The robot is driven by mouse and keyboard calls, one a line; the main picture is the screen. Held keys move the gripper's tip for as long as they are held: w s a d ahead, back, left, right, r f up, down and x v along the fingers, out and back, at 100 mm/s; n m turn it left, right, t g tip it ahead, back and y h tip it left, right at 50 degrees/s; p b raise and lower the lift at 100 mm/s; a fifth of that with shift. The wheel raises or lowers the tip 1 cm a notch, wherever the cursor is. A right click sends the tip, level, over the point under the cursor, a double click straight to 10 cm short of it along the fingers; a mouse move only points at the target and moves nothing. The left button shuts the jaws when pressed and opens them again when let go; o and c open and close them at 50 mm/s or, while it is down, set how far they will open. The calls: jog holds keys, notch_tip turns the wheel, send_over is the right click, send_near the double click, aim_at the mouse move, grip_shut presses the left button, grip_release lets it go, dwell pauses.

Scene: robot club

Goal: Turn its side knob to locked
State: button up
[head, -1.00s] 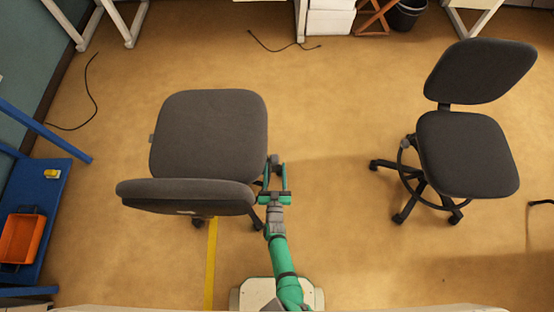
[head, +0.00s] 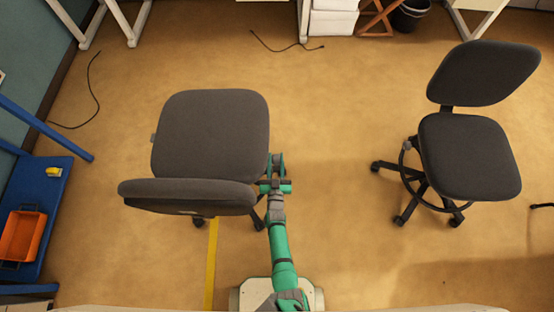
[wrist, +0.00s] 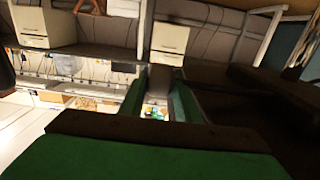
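The near grey office chair (head: 210,135) stands left of centre in the head view, its backrest (head: 187,193) towards me. My gripper (head: 277,163) is low at the right edge of its seat. In the wrist view, my gripper's two green fingers (wrist: 158,92) lie on either side of a small grey piece, which looks like the side knob (wrist: 159,78). The piece fills the gap between the fingertips, so the fingers look shut on it. The knob's marking and turn position cannot be made out. The seat's dark underside (wrist: 275,100) fills the right of the wrist view.
A second grey office chair (head: 465,155) stands to the right, with clear floor between. A blue bench (head: 45,205) with an orange tray (head: 22,236) is at the left. Black cables (head: 95,85) lie on the floor. A yellow floor stripe (head: 211,265) runs below the near chair.

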jog(key=shift+d+r, duration=0.1)
jog(key=shift+d, duration=0.35)
jog(key=shift+s+a+g, duration=0.2)
jog(key=shift+a+g, duration=0.2)
jog(key=shift+g, duration=0.4)
jog(key=o, duration=1)
jog(key=shift+d, duration=0.1)
jog(key=shift+o, duration=0.2)
jog(key=shift+w, duration=0.2)
jog(key=shift+s, duration=0.45)
jog(key=s+r, duration=0.1)
jog(key=s, duration=0.8)
jog(key=shift+s+r, duration=0.2)
jog(key=shift+s, duration=0.2)
